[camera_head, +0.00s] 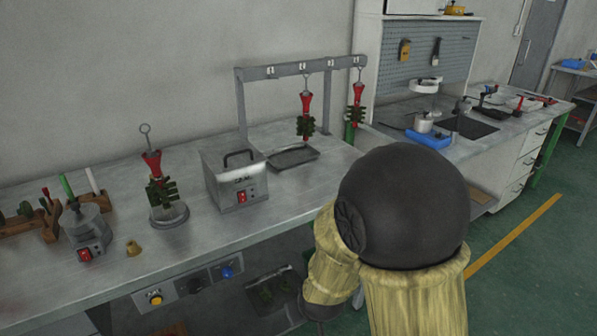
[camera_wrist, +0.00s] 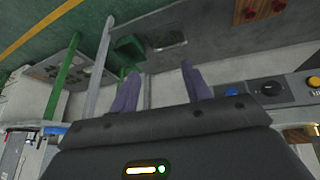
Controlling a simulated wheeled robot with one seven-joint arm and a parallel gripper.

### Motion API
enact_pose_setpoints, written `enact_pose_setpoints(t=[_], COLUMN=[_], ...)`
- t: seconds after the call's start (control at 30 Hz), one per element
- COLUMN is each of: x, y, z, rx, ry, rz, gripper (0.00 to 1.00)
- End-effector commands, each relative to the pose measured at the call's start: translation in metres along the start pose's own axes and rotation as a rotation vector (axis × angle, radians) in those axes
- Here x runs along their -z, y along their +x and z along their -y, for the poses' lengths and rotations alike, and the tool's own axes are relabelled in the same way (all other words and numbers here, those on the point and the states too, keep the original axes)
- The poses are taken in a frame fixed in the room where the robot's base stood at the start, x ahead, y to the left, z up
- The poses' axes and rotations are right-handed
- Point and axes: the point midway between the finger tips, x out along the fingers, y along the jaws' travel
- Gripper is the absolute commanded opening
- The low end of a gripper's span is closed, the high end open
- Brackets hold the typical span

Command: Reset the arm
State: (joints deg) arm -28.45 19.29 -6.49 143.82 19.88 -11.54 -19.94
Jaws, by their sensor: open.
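My gripper (camera_wrist: 160,84) shows in the wrist view with its two purple-grey fingers apart and nothing between them. In the head view, my arm is at the lower right, in front of the workbench (camera_head: 110,262), with a large dark rounded joint and yellowish sleeves. It hangs low beside the bench's front edge, and the gripper's fingers cannot be made out there. The wrist view looks at the bench's lower front, with a blue knob (camera_wrist: 232,93), a black knob (camera_wrist: 270,88) and a yellow button (camera_wrist: 313,82) to the right of the fingers.
On the bench stand a red-and-green wax tree (camera_head: 160,190) on a round base, a metal box (camera_head: 235,180), a small heater pot (camera_head: 85,228) and a hanging rack (camera_head: 290,70) with two more trees. Green floor (camera_head: 545,235) is free at the right.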

Motion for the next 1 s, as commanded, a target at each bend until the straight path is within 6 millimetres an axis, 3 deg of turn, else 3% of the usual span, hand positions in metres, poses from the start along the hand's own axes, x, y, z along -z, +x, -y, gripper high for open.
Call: enact_pose_setpoints(t=[0.1,0.3,0.67,1.0], x=[-0.012,-0.039,-0.080,-0.057], y=[-0.024,-0.058,-0.102,-0.145], z=[-0.029,-0.063,-0.101,-0.105], rx=[0.019,0.017,-0.037,-0.035], ry=[0.107,0.236,0.380,0.378], rz=[0.057,0.152,0.268,0.273], gripper=[0.48,0.48,0.48,0.48])
